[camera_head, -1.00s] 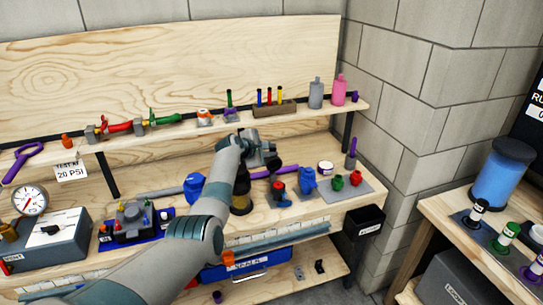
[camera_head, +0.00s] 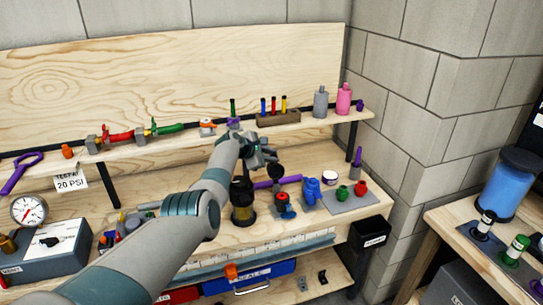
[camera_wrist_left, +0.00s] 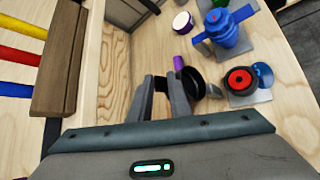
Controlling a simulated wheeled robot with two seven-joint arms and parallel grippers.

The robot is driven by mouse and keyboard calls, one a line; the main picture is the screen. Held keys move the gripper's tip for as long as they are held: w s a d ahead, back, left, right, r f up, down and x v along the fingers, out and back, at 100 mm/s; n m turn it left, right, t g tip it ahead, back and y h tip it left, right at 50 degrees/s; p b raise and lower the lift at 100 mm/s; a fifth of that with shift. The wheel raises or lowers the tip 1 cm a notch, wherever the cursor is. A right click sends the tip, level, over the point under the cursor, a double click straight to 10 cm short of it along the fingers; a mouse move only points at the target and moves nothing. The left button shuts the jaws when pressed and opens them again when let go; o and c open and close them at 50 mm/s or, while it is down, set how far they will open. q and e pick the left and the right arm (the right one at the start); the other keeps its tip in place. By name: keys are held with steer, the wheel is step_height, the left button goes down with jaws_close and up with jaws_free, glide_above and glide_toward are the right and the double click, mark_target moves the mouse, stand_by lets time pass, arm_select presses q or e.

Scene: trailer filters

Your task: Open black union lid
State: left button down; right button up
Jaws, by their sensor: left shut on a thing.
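My left gripper (camera_head: 264,158) is above the right part of the workbench, shut on a round black lid (camera_head: 275,171). In the left wrist view, the lid (camera_wrist_left: 191,82) sits at the fingertips (camera_wrist_left: 172,85), partly covered by a finger. The union body (camera_head: 284,206) stands on the bench below, apart from the lid. In the wrist view, the union (camera_wrist_left: 240,80) shows a black ring with a red centre on a grey plate, a blue part beside it. My right gripper is not in view.
A purple bar (camera_head: 280,182) lies behind the union. An amber cylinder with a black top (camera_head: 242,203) stands left of it, a blue fitting (camera_head: 311,191) right of it. The upper shelf (camera_head: 285,121) holds a marker block (camera_head: 277,117) and bottles.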

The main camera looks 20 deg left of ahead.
arm_select(q)
steer(key=shift+w+a+r, duration=0.2)
steer(key=shift+a+r, duration=0.2)
steer(key=c, duration=2)
jaws_free()
steer(key=shift+f, duration=0.2)
steer(key=shift+s, duration=0.1)
steer(key=shift+s+a+r+p, duration=0.15)
steer(key=shift+s+a+p, duration=0.05)
steer(key=shift+p, duration=0.3)
steer(key=v, duration=0.5)
steer(key=b+v, duration=0.1)
steer(key=v, duration=1)
steer(key=shift+s+d+r, duration=0.2)
steer(key=shift+d+r, duration=0.05)
